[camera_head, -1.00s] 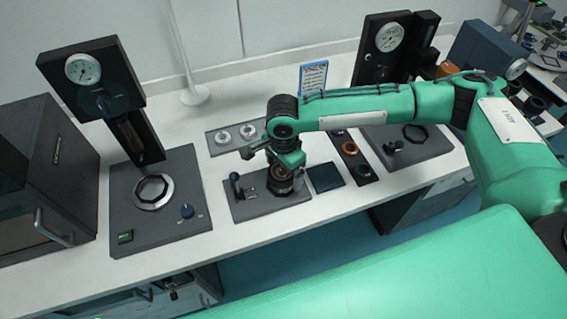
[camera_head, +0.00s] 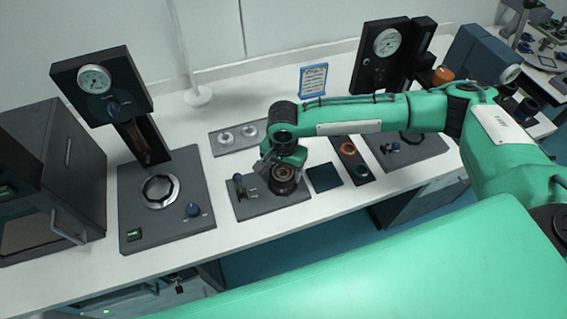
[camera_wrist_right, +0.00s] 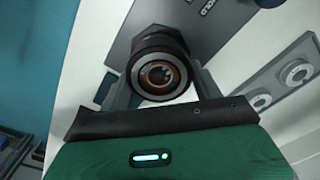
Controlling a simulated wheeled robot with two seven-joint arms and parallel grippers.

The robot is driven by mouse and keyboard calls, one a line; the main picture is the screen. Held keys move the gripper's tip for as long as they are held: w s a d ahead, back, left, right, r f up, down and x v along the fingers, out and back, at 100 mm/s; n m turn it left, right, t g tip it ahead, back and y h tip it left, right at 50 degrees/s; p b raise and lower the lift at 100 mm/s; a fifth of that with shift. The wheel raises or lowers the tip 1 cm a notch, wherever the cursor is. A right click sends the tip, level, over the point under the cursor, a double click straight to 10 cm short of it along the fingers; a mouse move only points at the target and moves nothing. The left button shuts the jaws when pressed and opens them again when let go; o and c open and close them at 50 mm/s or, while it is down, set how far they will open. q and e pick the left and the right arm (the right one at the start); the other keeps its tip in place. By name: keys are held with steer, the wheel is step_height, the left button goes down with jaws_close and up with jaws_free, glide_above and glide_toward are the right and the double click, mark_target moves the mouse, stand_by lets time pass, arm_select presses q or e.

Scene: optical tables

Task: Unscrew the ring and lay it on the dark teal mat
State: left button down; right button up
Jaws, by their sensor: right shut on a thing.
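The ring (camera_wrist_right: 160,75) is a dark, thick collar around a bronze-toned round part, like a lens. In the head view the ring (camera_head: 284,178) sits at the right end of a small dark base plate (camera_head: 258,205). My right gripper (camera_wrist_right: 158,88) is shut on the ring, one finger on each side; in the head view it comes down over the ring from above. Whether the ring's thread is still engaged is hidden. The dark teal mat (camera_head: 324,177) lies flat just right of the base plate and is bare. My left gripper is not in view.
A plate with two pale discs (camera_head: 238,136) lies behind. Gauge stands (camera_head: 102,82) rise at left and back right. White table shows in front of the mat.

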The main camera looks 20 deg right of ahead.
steer(key=n+p, duration=0.3)
steer(key=n, duration=0.3)
steer(key=shift+s+r+p, duration=0.1)
steer(key=shift+p, duration=0.25)
steer(key=n+p, duration=0.2)
steer(key=n, duration=0.2)
steer(key=shift+f+n, duration=0.2)
steer(key=shift+n, duration=0.8)
steer(key=shift+d, duration=0.1)
steer(key=o, duration=1)
steer(key=shift+d, duration=0.1)
steer(key=shift+o, duration=0.3)
steer(key=shift+s+d+r, duration=0.1)
steer(key=shift+s+d, duration=0.05)
steer(key=shift+a, duration=0.2)
steer(key=shift+c, duration=0.9)
steer(key=shift+w+a, duration=0.15)
steer(key=shift+w, duration=0.05)
